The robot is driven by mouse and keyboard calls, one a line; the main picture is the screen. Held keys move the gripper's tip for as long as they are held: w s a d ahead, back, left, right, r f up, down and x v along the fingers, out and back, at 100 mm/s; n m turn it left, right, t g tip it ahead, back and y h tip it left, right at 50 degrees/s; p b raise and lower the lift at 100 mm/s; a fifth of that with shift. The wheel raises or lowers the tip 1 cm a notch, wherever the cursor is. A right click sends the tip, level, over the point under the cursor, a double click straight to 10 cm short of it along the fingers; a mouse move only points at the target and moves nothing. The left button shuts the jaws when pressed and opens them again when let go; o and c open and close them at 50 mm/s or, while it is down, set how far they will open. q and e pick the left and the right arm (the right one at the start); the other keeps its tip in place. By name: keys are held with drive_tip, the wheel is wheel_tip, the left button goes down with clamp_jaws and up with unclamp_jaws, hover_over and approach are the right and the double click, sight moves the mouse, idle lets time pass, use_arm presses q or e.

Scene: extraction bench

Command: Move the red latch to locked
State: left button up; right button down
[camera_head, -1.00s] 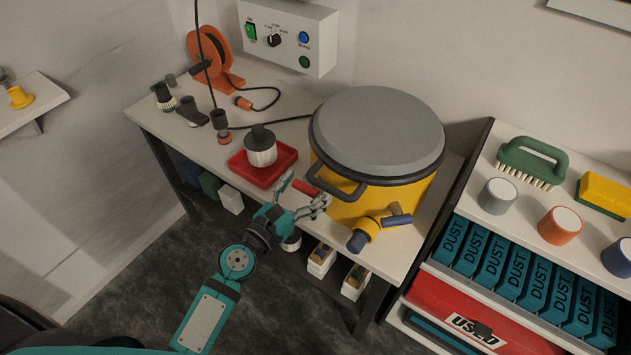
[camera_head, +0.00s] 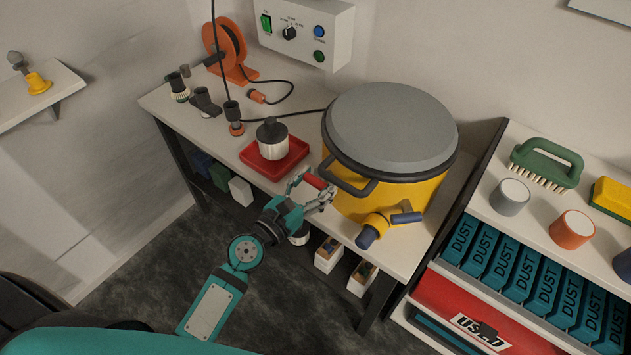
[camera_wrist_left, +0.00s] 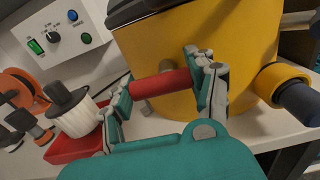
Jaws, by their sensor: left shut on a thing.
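The red latch (camera_head: 315,181) is a short red bar on the side of the yellow drum (camera_head: 425,192), below its dark lid handle. My left gripper (camera_head: 312,192) is at the drum's front left side and is shut on the latch. In the left wrist view the red latch (camera_wrist_left: 160,83) lies between the two fingers of my left gripper (camera_wrist_left: 158,90), which partly cover its ends. No locked or unlocked marking can be made out. My right gripper is not in view.
A red tray (camera_head: 250,157) with a capped white container (camera_head: 272,143) stands left of the drum. A yellow port with a blue end (camera_head: 375,228) sticks out at the drum's front. A control box (camera_head: 305,30) and an orange reel (camera_head: 232,50) are behind.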

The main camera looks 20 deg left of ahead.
use_arm(q)
drive_tip(key=m, duration=0.4)
drive_tip(key=shift+d+r+m, duration=0.1)
drive_tip(key=shift+r+m, duration=0.1)
drive_tip(key=shift+m, duration=0.1)
drive_tip(key=m+p, duration=0.1)
drive_tip(key=m, duration=0.3)
drive_tip(key=shift+d+r, duration=0.1)
drive_tip(key=shift+d, duration=0.05)
drive_tip(key=m, duration=0.2)
drive_tip(key=m+p, duration=0.1)
drive_tip(key=m, duration=0.2)
drive_tip(key=shift+s+d+r, duration=0.1)
drive_tip(key=shift+d, duration=0.05)
drive_tip(key=shift+d+m+p, duration=0.15)
drive_tip(key=shift+m+p, duration=0.45)
drive_tip(key=shift+m, duration=1.3)
drive_tip(key=shift+s, duration=0.1)
drive_tip(key=o, duration=1.2)
